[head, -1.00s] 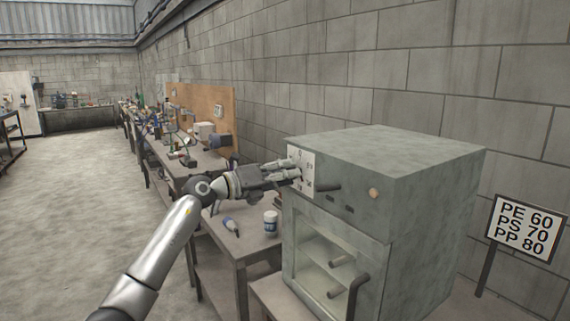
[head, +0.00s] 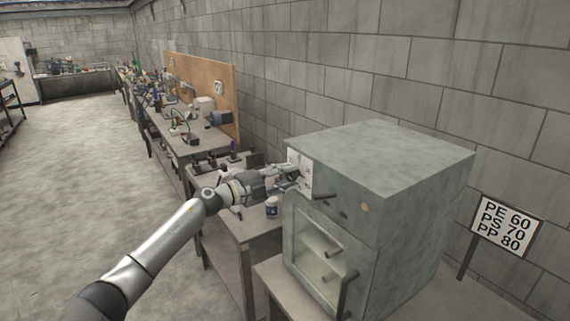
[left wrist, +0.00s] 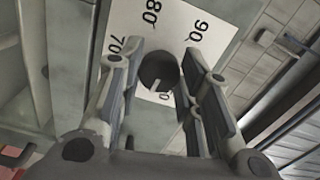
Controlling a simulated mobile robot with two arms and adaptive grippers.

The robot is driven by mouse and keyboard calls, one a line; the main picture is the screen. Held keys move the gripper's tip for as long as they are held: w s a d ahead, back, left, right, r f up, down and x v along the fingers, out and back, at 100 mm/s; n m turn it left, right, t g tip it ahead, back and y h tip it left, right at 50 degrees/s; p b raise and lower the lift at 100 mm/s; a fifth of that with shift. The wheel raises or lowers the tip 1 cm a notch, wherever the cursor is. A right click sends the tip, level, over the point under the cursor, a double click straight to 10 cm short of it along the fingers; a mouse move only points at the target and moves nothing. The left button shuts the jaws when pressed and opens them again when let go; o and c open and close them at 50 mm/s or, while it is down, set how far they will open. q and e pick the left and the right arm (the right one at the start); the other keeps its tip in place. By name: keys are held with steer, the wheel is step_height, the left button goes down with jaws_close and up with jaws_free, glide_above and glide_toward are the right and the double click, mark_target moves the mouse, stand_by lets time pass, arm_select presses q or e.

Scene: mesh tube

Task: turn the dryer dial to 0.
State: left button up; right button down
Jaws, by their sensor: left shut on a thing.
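The grey dryer (head: 415,170) stands at the right with a white dial plate (head: 293,158) on its front face. In the left wrist view the plate (left wrist: 168,20) shows 70, 80 and 90, with part of another number at the dial's lower edge. The dark round dial (left wrist: 158,70) sits between the fingertips. My left gripper (head: 297,177) is shut on the dial, and its fingers also show in the left wrist view (left wrist: 164,68). My right gripper is not in view.
A sign (head: 506,227) reads PE 60, PS 70, PP 80. A dark handle (head: 347,294) sticks out from the glass door. Open floor lies at the left.

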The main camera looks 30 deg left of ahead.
arm_select(q)
steer(key=n+p, duration=0.2)
steer(key=n, duration=0.1)
steer(key=shift+r+p, duration=0.15)
steer(key=shift+p, duration=0.2)
steer(key=n+p, duration=0.1)
steer(key=n, duration=0.1)
steer(key=shift+n, duration=0.3)
steer(key=n, duration=0.6)
steer(key=shift+f, duration=0.3)
steer(key=n, duration=0.6)
steer(key=shift+d+n, duration=0.1)
steer(key=shift+n, duration=0.3)
steer(key=o, duration=1)
steer(key=shift+s, duration=0.2)
